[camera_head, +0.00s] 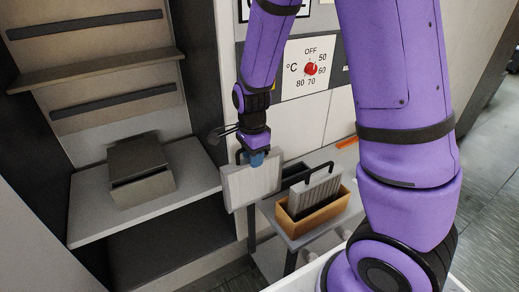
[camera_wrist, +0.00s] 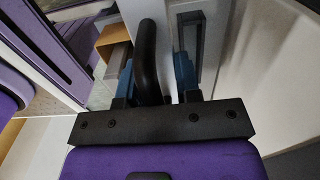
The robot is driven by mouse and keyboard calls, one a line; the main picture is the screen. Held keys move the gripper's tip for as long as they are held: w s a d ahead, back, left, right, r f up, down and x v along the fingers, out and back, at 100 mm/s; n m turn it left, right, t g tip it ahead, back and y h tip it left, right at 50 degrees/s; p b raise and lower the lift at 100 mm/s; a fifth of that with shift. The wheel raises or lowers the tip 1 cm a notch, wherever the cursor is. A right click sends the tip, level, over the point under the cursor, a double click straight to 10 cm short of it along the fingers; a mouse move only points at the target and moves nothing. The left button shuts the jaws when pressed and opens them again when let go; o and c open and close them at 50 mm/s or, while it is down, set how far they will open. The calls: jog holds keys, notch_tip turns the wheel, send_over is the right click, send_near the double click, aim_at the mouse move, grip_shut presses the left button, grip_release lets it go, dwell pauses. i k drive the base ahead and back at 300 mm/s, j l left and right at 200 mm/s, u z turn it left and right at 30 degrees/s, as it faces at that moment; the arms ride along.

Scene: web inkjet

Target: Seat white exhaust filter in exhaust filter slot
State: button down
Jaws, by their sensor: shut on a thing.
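My gripper (camera_head: 257,158) is shut on the black handle of a pale, flat filter panel (camera_head: 248,187). The panel hangs upright below the fingers, in front of the machine, at the right end of the grey shelf. In the wrist view the black handle (camera_wrist: 147,60) stands between the blue fingertips (camera_wrist: 156,78). A dark grey box-like housing (camera_head: 142,180) with a sloped top sits on the shelf to the left. I cannot tell for certain whether it holds the exhaust filter slot. The panel is apart from it.
A tan bin (camera_head: 312,215) on a small grey stand (camera_head: 292,240) holds a grey ribbed filter (camera_head: 314,190) with a black handle. The grey shelf (camera_head: 90,205) is clear around the housing. A panel with a red dial (camera_head: 310,69) is behind my arm.

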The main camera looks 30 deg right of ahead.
aim_at(141, 173)
jog(key=i+j, duration=0.1)
jog(key=j, duration=0.2)
jog(key=j+u, duration=0.1)
jog(key=j, duration=0.25)
jog(key=i+j, duration=0.6)
